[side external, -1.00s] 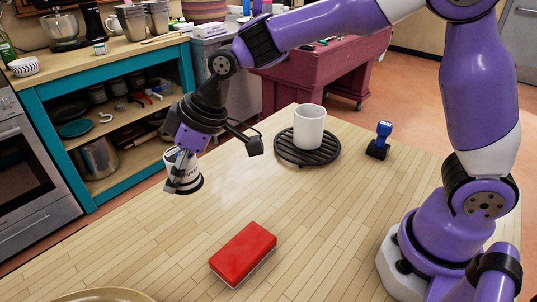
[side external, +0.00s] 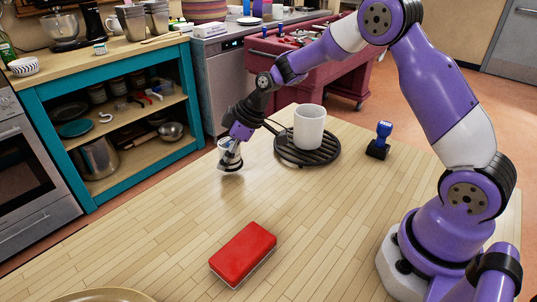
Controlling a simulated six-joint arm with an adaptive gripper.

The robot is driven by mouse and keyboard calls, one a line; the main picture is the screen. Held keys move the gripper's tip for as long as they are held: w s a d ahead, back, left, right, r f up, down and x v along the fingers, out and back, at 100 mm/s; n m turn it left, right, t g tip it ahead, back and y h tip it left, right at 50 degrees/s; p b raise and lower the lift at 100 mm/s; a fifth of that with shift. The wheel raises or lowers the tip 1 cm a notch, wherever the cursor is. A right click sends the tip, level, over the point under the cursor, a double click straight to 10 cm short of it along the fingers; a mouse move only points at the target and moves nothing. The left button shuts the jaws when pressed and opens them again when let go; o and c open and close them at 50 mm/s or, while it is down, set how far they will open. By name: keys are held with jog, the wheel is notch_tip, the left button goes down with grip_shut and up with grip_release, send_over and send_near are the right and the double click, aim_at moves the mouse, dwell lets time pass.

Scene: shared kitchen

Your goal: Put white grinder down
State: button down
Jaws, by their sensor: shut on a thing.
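The white grinder (side external: 231,156) is a small white cylinder with a dark lower rim and dark marks on its side. My gripper (side external: 232,143) is shut on it from above, and its fingers hide part of the grinder. The grinder is roughly upright at the far left side of the wooden table (side external: 330,220). I cannot tell from this angle whether its base touches the tabletop or is slightly above it.
A white mug (side external: 309,127) stands on a round black trivet (side external: 307,148) just right of the grinder. A blue-handled stamp (side external: 381,140) stands further right. A red box (side external: 243,253) lies in front. A plate's rim (side external: 100,295) shows at the bottom left. The table's middle is clear.

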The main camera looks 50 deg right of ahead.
jog(key=shift+f, duration=0.95)
jog(key=shift+f, duration=0.15)
jog(key=shift+c, duration=1.1)
grip_release()
